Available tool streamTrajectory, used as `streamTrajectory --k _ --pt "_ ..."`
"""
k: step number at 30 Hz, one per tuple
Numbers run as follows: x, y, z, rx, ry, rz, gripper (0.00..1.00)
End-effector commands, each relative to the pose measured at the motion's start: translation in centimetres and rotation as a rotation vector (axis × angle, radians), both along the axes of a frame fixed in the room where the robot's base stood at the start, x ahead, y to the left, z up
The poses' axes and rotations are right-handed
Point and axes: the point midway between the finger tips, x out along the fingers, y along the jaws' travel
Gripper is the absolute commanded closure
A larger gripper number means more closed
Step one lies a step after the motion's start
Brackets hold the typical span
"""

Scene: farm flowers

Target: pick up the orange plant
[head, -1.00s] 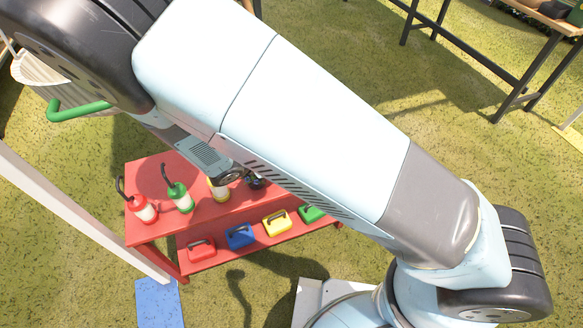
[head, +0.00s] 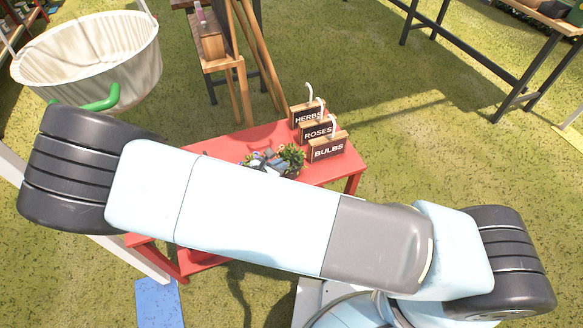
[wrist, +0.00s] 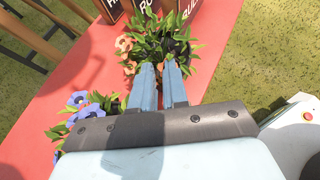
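The orange plant (wrist: 160,38) shows at the top of the wrist view, with green leaves and orange flowers at its left side. My gripper (wrist: 160,66) has two light-blue fingers with a narrow gap between them. Their tips reach the near edge of this plant's leaves, and I see nothing clearly held. A plant with blue flowers (wrist: 84,108) stands to the left of the fingers. In the head view, leafy green plants (head: 292,157) show beside my gripper on the red table (head: 325,172). My arm hides much of the table there.
Wooden signs reading HERBS (head: 305,116), ROSES (head: 318,132) and BULBS (head: 327,149) stand on the table's right end, just beyond the plants. A white basket (head: 90,60) with a green handle is at upper left. A wooden stand (head: 225,60) is behind the table.

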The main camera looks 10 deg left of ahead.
Motion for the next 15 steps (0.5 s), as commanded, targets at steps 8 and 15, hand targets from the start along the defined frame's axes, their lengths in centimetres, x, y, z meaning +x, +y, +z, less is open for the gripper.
streamTrajectory --k 8,15 --pt "1.4 -0.6 -0.8 -0.001 -0.001 0.000 0.86" --pt "3.8 -1.7 -2.2 0.000 0.000 0.000 0.86"
